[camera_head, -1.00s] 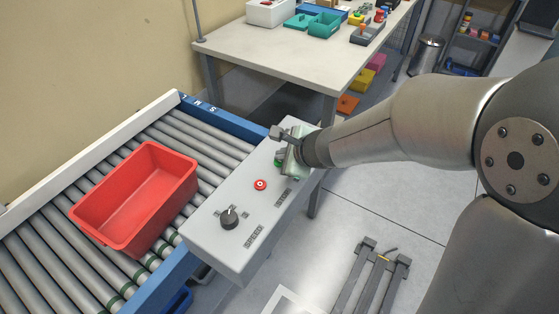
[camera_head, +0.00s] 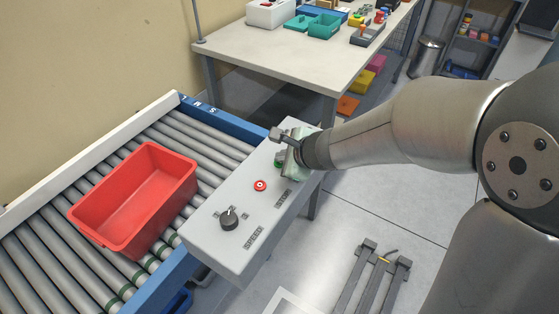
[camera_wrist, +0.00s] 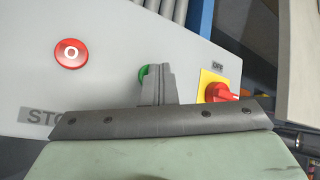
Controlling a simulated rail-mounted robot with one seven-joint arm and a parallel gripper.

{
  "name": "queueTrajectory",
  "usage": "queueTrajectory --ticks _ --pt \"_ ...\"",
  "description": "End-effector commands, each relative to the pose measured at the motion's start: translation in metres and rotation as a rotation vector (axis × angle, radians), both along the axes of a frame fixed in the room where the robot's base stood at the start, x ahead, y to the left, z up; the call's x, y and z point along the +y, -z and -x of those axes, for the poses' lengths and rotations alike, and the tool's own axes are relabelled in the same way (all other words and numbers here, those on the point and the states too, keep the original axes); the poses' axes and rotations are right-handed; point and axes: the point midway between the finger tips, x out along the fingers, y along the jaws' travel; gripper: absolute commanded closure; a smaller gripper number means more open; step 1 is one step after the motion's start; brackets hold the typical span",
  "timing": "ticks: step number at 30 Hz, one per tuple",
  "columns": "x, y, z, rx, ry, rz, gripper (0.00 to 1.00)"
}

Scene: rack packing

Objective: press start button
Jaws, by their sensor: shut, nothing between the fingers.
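The control box (camera_head: 205,230) stands beside the roller conveyor. Its green button (camera_wrist: 144,73) shows in the wrist view, partly hidden behind my gripper's fingers. In the head view a bit of the green button (camera_head: 278,163) shows beside my gripper (camera_head: 277,135). My gripper is shut and empty, with its fingertips (camera_wrist: 158,68) over the right part of the green button. I cannot tell whether they touch it. The red stop button (camera_wrist: 71,54) marked "O" lies to the left in the wrist view, and it also shows in the head view (camera_head: 260,186).
A red rotary switch (camera_wrist: 220,92) on a yellow plate is right of the fingers. A black speed knob (camera_head: 229,219) is on the box's near end. A red bin (camera_head: 120,240) stands on the conveyor (camera_head: 60,258). A worktable (camera_head: 300,62) stands behind.

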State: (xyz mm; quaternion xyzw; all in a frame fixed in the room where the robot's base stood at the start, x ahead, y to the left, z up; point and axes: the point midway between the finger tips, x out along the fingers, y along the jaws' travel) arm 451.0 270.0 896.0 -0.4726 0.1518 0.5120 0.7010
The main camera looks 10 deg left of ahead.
Motion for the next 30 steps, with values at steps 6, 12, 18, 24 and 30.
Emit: queueTrajectory --ticks 6,12,18,24,30 --pt "0.000 -0.013 0.000 0.000 0.000 0.000 1.00" --pt "0.000 -0.014 0.000 0.000 0.000 0.000 1.00" --pt "0.000 -0.015 0.000 0.000 0.000 0.000 1.00" --pt "0.000 -0.031 0.000 -0.001 0.001 0.000 1.00" --pt "0.000 -0.052 0.000 -0.001 0.000 0.000 1.00"
